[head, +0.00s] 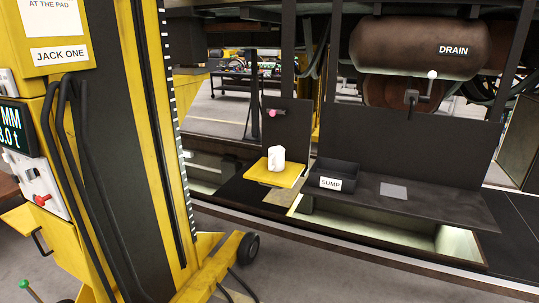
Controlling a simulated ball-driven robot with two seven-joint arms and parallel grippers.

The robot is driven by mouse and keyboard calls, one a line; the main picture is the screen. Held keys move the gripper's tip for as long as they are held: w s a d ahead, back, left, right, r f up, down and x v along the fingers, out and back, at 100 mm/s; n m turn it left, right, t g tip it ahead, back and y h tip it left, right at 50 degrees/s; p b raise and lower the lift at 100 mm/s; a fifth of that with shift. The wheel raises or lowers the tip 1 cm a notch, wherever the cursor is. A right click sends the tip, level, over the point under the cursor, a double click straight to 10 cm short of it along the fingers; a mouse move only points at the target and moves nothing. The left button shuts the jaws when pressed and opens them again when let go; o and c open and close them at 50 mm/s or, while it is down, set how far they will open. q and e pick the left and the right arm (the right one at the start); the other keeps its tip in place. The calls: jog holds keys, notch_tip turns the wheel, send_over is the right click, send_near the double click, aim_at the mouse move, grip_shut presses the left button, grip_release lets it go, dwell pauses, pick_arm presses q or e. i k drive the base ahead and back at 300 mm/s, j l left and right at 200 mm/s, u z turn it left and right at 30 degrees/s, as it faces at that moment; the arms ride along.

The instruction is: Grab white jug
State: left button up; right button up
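The white jug (276,159) stands upright on a yellow pad (262,173) in the middle of the head view. The pad lies on a dark ledge in front of a black panel. The jug's near side is in plain sight. Neither of my grippers shows in this view, and nothing is seen touching the jug.
A black bin marked SUMP (331,184) stands just right of the jug. A yellow jack column (140,120) fills the left side. A brown tank marked DRAIN (400,48) hangs above. Open pits (380,234) lie under the ledge.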

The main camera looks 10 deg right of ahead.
aim_at(276, 154)
jog(key=i+j+z, duration=0.1)
jog(key=i+z, duration=0.2)
jog(key=i+j+z, duration=0.2)
jog(key=i+z, duration=0.15)
jog(key=i, duration=0.15)
jog(key=i+j+z, duration=0.3)
jog(key=i+l, duration=0.05)
jog(key=i, duration=0.05)
